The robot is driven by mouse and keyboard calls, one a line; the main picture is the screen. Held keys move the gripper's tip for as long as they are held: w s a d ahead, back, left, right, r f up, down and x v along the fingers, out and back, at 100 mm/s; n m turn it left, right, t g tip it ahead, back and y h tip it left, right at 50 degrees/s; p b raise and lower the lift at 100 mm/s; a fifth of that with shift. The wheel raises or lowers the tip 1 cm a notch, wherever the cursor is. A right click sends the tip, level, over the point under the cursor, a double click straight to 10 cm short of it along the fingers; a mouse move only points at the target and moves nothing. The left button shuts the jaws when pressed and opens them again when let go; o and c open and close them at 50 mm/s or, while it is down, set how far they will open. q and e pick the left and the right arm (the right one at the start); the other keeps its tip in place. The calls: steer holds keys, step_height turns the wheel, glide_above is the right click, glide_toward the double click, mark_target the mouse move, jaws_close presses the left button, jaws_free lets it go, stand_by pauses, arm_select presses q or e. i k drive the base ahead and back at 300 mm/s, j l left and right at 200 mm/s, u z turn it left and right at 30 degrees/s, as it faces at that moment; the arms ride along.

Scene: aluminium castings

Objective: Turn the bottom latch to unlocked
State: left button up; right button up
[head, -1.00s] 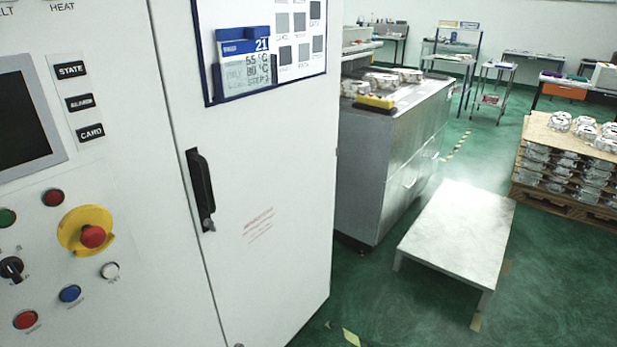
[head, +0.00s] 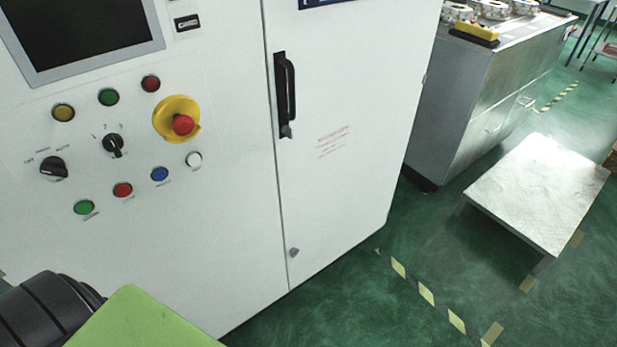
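The bottom latch (head: 294,252) is a small grey knob low on the white cabinet door (head: 345,185), close to the door's left edge. It is too small to tell which way it is turned. Higher on the same door is a black handle (head: 286,95) with a lock at its lower end. Neither gripper is in view. A black and green part of my own body shows at the lower left, well apart from the latch.
A control panel with knobs, buttons and a yellow-ringed emergency stop (head: 182,124) is left of the door. A low metal platform (head: 537,190) and a grey metal cabinet (head: 480,95) stand to the right. Green floor (head: 370,300) in front of the door is clear apart from striped tape.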

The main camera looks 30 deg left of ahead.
mark_target(294, 252)
steer(key=u, duration=1)
steer(key=i+l+u, duration=0.15)
steer(key=l, duration=0.2)
steer(key=i+l+u, duration=0.1)
steer(key=l, duration=0.25)
steer(key=i+l+u, duration=0.15)
steer(key=l, duration=0.2)
steer(key=i+l+u, duration=0.1)
steer(key=l, duration=0.25)
steer(key=i+l+u, duration=0.15)
steer(key=l, duration=0.25)
